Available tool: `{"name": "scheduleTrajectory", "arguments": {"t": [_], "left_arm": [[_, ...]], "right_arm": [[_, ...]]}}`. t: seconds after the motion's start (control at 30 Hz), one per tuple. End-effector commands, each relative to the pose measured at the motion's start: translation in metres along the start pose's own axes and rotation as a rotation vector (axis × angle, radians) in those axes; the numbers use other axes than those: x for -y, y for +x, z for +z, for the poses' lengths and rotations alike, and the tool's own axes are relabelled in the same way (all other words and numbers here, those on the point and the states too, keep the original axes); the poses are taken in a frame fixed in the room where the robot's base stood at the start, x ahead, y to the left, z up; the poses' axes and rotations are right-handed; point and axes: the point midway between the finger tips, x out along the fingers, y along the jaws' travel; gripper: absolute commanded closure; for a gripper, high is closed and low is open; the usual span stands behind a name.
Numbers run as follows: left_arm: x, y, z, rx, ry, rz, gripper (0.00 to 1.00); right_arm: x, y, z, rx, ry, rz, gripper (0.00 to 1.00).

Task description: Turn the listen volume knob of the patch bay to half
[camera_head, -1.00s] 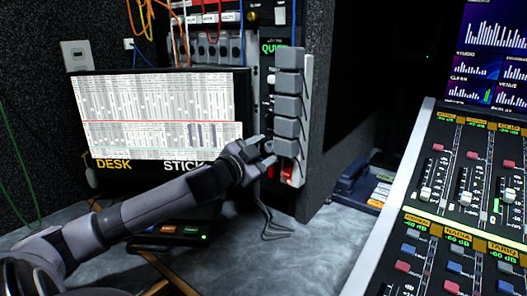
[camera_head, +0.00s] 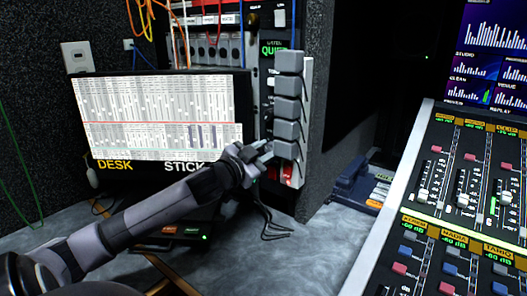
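The patch bay (camera_head: 227,50) stands in a rack at the back, with coloured cables plugged in and a column of grey blocks (camera_head: 288,108) down its right side. I cannot pick out the listen volume knob; it may be hidden behind the grey blocks or my arm. My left gripper (camera_head: 264,152) is at the lower left of the grey column, beside the lower blocks. Its fingers point right and seem slightly apart, but I cannot tell whether they touch anything. My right gripper does not show.
A monitor (camera_head: 160,118) labelled DESK and STICK stands behind my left arm. A mixing console (camera_head: 455,210) with faders fills the right side. Black cables (camera_head: 268,225) lie on the grey desk (camera_head: 290,260), which is clear in the middle front.

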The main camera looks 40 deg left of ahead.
Motion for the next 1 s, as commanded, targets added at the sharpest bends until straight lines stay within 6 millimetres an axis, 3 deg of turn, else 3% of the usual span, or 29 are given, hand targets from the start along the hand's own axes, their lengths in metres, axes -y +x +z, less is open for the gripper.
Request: {"name": "scheduleTrajectory", "arguments": {"t": [0.03,0.07,0.1,0.53,1.0], "left_arm": [[-0.001,0.000,0.001,0.001,0.000,0.001,0.58],[-0.001,0.000,0.000,0.001,0.001,0.001,0.49],[-0.001,0.000,0.001,0.001,0.001,0.001,0.46],[-0.001,-0.005,0.001,0.002,0.001,0.002,0.46],[-0.001,-0.050,0.001,0.003,0.001,0.002,0.46]], "right_arm": [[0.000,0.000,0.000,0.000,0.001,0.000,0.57],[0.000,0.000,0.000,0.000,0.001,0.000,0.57],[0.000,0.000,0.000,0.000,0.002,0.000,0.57],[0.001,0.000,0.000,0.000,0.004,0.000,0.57],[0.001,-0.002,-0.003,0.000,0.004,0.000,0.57]]}}
